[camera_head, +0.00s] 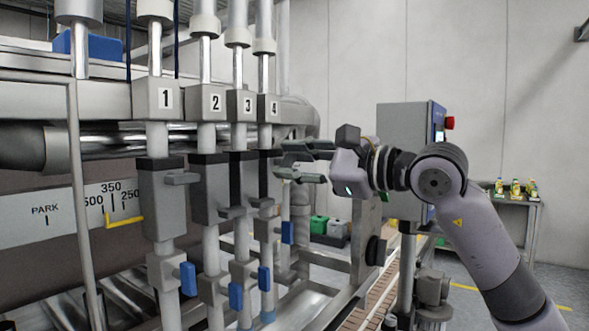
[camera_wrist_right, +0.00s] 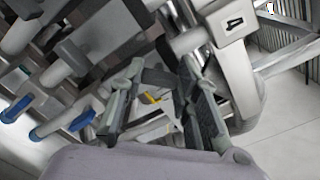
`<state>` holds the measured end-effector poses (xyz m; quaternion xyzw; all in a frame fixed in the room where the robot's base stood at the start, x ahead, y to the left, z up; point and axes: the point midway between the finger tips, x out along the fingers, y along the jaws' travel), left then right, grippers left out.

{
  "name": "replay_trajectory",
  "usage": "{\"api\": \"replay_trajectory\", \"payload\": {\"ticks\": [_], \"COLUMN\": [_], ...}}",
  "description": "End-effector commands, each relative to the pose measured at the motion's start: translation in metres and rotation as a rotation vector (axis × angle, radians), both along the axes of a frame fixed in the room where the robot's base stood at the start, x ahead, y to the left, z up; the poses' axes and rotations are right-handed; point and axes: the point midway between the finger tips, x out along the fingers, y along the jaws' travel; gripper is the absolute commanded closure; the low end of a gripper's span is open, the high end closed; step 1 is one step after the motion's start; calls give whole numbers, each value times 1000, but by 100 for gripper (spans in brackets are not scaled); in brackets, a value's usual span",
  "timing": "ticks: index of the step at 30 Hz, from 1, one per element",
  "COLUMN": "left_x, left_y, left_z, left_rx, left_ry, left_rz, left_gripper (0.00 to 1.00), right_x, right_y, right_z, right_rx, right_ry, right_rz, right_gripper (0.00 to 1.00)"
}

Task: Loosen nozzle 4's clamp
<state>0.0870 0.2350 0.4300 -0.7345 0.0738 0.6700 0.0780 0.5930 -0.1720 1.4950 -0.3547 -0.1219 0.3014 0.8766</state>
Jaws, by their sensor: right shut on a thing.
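Nozzle 4 is the rightmost of the numbered filler columns, under the block marked 4 (camera_head: 269,106). Its grey clamp body (camera_head: 266,182) has a dark top. My right gripper (camera_head: 281,160) reaches in from the right at this clamp body, its two fingers one above the other. It is shut on the clamp's handle, which the fingers mostly hide. In the right wrist view the gripper (camera_wrist_right: 162,76) has a finger on each side of a grey part, and the block marked 4 (camera_wrist_right: 232,26) is close by at the upper right. My left gripper is not in view.
The columns of nozzle 3 (camera_head: 240,180), nozzle 2 (camera_head: 206,190) and nozzle 1 (camera_head: 158,205) stand close on the left, with protruding handles. Several blue levers (camera_head: 187,279) hang lower. A grey control box (camera_head: 404,150) stands behind my right wrist. Open floor lies at right.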

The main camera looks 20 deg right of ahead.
Motion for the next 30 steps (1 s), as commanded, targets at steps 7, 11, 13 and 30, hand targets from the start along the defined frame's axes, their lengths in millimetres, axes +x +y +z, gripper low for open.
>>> {"api": "replay_trajectory", "payload": {"ticks": [7,11,13,30], "left_x": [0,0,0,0], "left_y": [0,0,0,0], "left_z": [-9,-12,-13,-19], "left_rx": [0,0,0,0], "left_ry": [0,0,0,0], "left_rz": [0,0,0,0], "left_gripper": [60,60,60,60], "right_x": [-1,-1,-1,-1], "right_y": [0,1,1,1], "right_z": [-2,-2,-2,-3], "right_rx": [-185,-281,-330,-611], "right_ry": [-145,-219,-258,-475], "right_rz": [-1,0,0,0], "right_gripper": [98,98,98,98]}}
